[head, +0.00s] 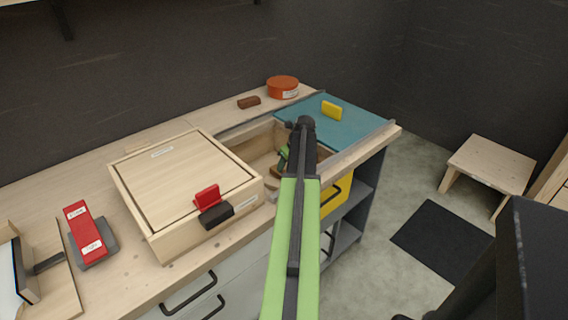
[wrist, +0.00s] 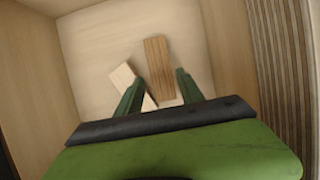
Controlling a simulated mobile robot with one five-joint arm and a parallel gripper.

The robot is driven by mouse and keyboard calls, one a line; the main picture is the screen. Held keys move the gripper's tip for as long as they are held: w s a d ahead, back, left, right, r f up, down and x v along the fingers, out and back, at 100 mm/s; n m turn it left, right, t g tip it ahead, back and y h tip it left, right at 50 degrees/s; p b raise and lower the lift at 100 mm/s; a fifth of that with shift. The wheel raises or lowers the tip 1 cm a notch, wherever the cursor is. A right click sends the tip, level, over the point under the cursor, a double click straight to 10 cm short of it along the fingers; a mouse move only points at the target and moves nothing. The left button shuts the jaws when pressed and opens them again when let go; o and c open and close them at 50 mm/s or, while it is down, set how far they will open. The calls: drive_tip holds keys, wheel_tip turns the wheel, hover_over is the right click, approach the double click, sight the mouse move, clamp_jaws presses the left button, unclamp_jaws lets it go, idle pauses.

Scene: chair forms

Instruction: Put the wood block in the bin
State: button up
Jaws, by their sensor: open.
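In the wrist view, a brown wood-grained block (wrist: 159,68) and a paler wood block (wrist: 122,76) lie side by side on the floor of a light wooden compartment. The frames do not settle which is the task's wood block. My gripper (wrist: 160,79) is open, its green fingers pointing down into the compartment. The brown block shows between the fingertips; the left finger partly hides the pale block. No contact is clear. In the head view, my gripper (head: 284,154) is in the sunken wooden compartment (head: 258,148), mostly hidden behind my arm. I cannot tell which container is the bin.
A lidded wooden box (head: 180,175) stands left of the compartment, with a red-and-black object (head: 210,200) at its front. A yellow block (head: 331,110) lies on a teal panel (head: 355,125) to the right. A brown piece (head: 248,102) and an orange tin (head: 283,87) sit behind.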

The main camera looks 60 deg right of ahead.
drive_tip(key=p+v, duration=0.4)
drive_tip(key=v, duration=0.3)
drive_tip(key=shift+p, duration=0.35)
